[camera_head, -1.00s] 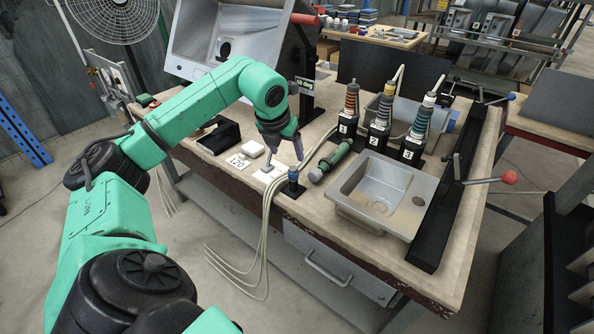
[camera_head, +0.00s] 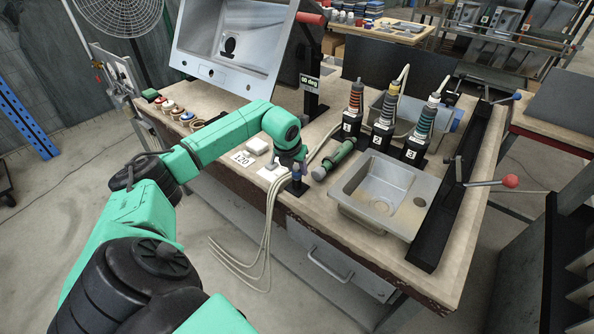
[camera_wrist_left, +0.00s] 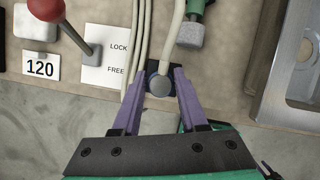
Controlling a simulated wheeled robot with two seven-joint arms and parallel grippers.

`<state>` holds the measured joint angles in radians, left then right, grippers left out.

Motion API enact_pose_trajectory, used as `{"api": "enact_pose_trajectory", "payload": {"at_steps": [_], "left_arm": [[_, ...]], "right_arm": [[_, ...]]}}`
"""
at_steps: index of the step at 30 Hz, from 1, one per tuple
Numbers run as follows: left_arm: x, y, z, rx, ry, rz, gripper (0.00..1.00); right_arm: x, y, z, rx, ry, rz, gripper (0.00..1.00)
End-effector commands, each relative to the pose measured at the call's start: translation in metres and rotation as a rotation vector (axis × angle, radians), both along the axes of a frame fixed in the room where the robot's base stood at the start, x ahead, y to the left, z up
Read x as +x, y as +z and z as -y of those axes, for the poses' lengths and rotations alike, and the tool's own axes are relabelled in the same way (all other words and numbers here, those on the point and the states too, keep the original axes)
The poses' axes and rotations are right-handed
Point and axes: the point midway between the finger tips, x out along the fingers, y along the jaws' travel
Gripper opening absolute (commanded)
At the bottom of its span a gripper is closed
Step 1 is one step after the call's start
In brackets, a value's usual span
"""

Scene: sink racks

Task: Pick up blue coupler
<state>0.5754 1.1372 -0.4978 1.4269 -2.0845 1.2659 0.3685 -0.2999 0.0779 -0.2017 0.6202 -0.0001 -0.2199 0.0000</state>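The blue coupler (camera_head: 296,179) stands upright in a small black base at the front edge of the workbench. In the left wrist view its round grey top (camera_wrist_left: 160,85) lies between the two purple fingers of my left gripper (camera_wrist_left: 161,76). The fingers are spread, one on each side of the coupler; I cannot tell whether they touch it. In the head view my left gripper (camera_head: 298,166) is right above the coupler and partly hidden by its own wrist.
Pale cables (camera_wrist_left: 136,40) run close beside the coupler and hang over the bench edge. A green cylinder (camera_head: 340,154) and a metal sink (camera_head: 385,190) lie to the right. A LOCK/FREE card (camera_wrist_left: 108,62) with a red-knobbed lever (camera_wrist_left: 46,8) is to the left.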

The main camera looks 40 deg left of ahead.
Motion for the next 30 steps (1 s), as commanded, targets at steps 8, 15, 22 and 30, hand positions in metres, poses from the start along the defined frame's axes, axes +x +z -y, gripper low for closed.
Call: {"api": "enact_pose_trajectory", "payload": {"at_steps": [8,15,22,30], "left_arm": [[0.0,0.001,0.0,0.0,0.0,0.001,0.0],[0.001,0.025,0.0,0.002,0.0,0.006,0.0],[0.002,0.104,0.0,-0.001,0.0,0.013,0.0],[0.001,0.187,0.001,-0.002,0.0,0.006,0.0]], "right_arm": [[-0.001,0.0,0.003,-0.005,0.0,-0.002,0.5],[-0.001,-0.004,0.003,-0.004,-0.001,-0.002,0.5],[-0.001,-0.009,0.003,-0.004,-0.001,-0.002,0.5],[-0.001,-0.002,0.003,-0.004,-0.001,-0.001,0.5]]}}
